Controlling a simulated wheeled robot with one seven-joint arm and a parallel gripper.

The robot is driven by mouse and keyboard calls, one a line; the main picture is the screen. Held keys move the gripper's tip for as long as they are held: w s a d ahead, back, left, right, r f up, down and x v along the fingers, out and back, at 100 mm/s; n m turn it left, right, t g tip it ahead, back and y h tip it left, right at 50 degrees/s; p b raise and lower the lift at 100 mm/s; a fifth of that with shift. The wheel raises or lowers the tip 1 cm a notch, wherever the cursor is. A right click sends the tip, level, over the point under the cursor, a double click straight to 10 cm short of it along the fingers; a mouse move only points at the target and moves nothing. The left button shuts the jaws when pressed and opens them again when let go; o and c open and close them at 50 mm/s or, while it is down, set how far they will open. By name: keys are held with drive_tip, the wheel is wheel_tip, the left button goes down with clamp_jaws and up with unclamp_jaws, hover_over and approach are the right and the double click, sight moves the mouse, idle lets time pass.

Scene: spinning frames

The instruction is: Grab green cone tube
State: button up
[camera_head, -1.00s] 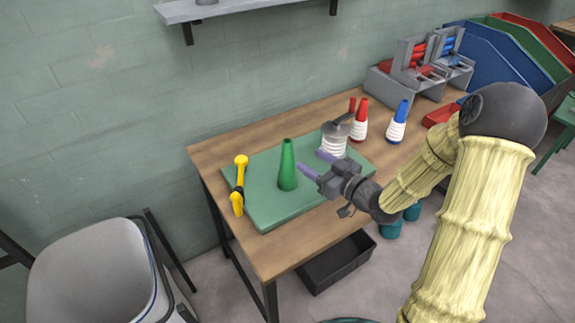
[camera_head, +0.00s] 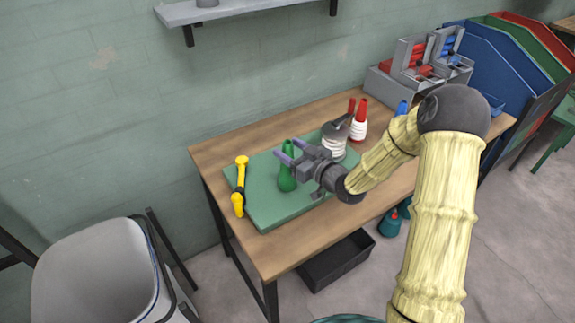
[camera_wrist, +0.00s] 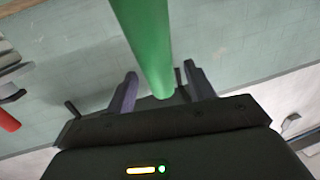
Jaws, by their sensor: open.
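The green cone tube (camera_head: 287,181) stands upright on the green mat (camera_head: 262,212) on the wooden table. My gripper (camera_head: 289,152) is open around the upper part of the cone, with its purple-grey fingers reaching to the left. The fingers hide part of the cone in the head view. In the wrist view the green cone (camera_wrist: 147,45) comes down between the two open fingers of my gripper (camera_wrist: 160,90). A gap shows on each side of it, so neither finger visibly touches it.
A yellow tool (camera_head: 240,187) lies on the mat's left side. A white-wound spool (camera_head: 334,141) and red cones with white thread (camera_head: 360,118) stand right behind my gripper. Grey racks (camera_head: 414,77) are at the back right. A grey chair (camera_head: 95,270) is at the left.

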drive_tip(key=shift+w+a, duration=0.45)
drive_tip(key=shift+a, duration=0.05)
drive_tip(key=shift+c, duration=0.2)
clamp_jaws()
